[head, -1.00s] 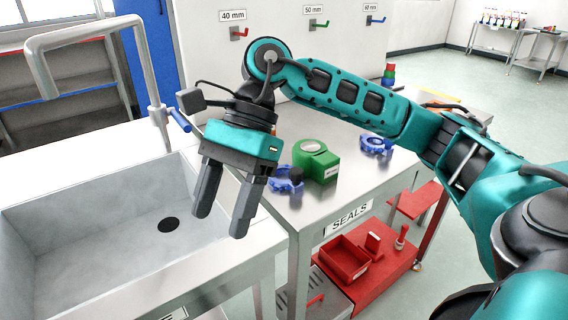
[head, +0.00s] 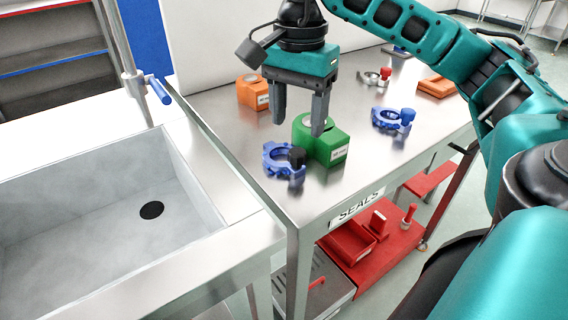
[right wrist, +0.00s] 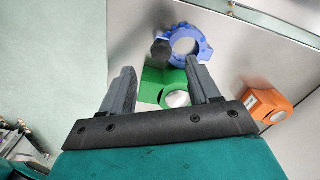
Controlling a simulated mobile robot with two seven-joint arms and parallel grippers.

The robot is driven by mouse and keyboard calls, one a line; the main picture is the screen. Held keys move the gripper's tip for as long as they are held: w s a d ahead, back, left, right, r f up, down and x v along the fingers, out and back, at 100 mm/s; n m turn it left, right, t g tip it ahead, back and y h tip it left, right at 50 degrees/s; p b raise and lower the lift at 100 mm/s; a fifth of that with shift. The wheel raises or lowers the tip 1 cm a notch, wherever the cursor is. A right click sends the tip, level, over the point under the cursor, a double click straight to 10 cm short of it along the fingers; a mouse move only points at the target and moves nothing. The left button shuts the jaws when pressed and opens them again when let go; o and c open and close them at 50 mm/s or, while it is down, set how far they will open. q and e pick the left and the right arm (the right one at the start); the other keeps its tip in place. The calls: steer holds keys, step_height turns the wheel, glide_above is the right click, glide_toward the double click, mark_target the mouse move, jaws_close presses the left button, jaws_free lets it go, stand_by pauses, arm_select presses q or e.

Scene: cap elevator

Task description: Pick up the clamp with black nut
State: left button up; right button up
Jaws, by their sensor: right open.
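The clamp with the black nut (head: 277,161) is a blue ring clamp lying near the front left edge of the steel table. Its black nut (head: 297,156) is on its right side in the head view. In the right wrist view the clamp (right wrist: 203,52) lies beyond the fingertips, with the black nut (right wrist: 161,50) at its left. My right gripper (head: 299,130) is open and empty, above the table and the green block, apart from the clamp. Its fingers also show in the right wrist view (right wrist: 163,76). My left gripper is not in view.
A green block (head: 335,143) stands right beside the clamp. Another blue clamp with a blue nut (head: 389,119), a clamp with a red nut (head: 372,79) and orange blocks (head: 252,91) are on the table (head: 225,120). A sink (head: 90,235) lies left.

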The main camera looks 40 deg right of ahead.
mark_target(296, 152)
step_height(296, 152, down, 8)
steer(key=shift+w+r+b, duration=0.1)
steer(key=shift+r+b, duration=0.15)
steer(key=shift+b, duration=0.2)
steer(key=shift+c, duration=0.2)
jaws_close()
